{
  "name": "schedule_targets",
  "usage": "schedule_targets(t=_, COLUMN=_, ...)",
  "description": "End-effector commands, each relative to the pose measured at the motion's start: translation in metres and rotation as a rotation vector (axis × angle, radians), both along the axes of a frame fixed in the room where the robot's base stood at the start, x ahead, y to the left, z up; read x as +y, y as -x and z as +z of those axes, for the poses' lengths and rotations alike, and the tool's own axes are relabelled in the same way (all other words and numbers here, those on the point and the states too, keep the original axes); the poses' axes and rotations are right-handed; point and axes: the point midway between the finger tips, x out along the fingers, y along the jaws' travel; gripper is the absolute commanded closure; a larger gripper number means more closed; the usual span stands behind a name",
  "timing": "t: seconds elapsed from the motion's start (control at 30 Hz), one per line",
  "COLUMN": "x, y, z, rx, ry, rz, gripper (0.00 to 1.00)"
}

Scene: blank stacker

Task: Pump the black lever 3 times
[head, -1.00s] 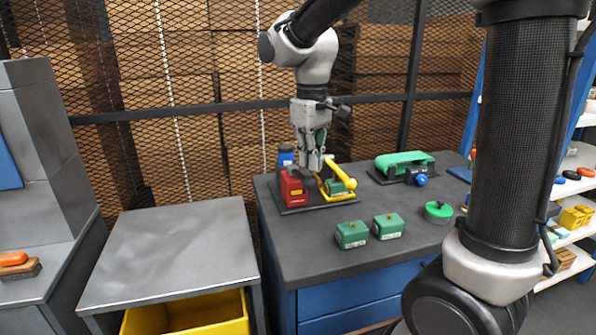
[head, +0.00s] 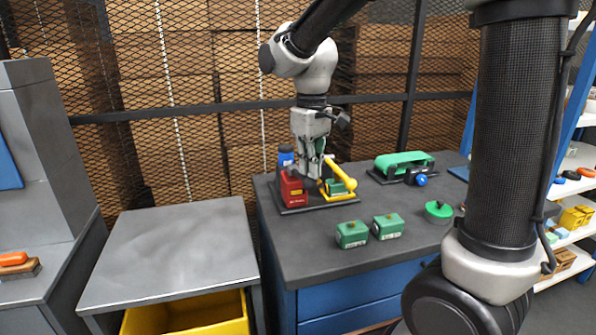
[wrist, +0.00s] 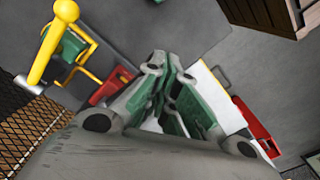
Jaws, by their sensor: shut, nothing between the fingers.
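The red unit (head: 292,189) stands on a dark base plate at the left of the grey-topped bench. The black lever cannot be made out clearly now; my gripper covers the space beside the red unit. My gripper (head: 318,176) is shut and empty, pointing down between the red unit and the yellow handle (head: 342,174). In the wrist view its fingers (wrist: 168,66) meet, with red parts (wrist: 110,86) showing on the left. I cannot tell whether the fingertips touch the lever.
The yellow handle's frame holds a green block (head: 335,186). A blue-capped container (head: 286,156) stands behind. Two green blocks (head: 351,234) (head: 388,226) and a green round piece (head: 438,210) lie in front. A green belt unit (head: 404,161) is at the back. Mesh fencing stands behind the bench.

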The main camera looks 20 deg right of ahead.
Motion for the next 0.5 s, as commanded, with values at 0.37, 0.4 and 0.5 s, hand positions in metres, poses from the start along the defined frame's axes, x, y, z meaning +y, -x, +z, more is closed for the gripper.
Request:
schedule_targets(t=0.37, x=0.000, y=0.000, z=-0.027, rx=0.002, ry=0.001, rz=0.000, gripper=1.00)
schedule_targets(t=0.4, x=0.000, y=0.000, z=-0.030, rx=0.002, ry=0.001, rz=0.000, gripper=1.00)
schedule_targets(t=0.5, x=0.000, y=0.001, z=-0.037, rx=0.002, ry=0.001, rz=0.000, gripper=1.00)
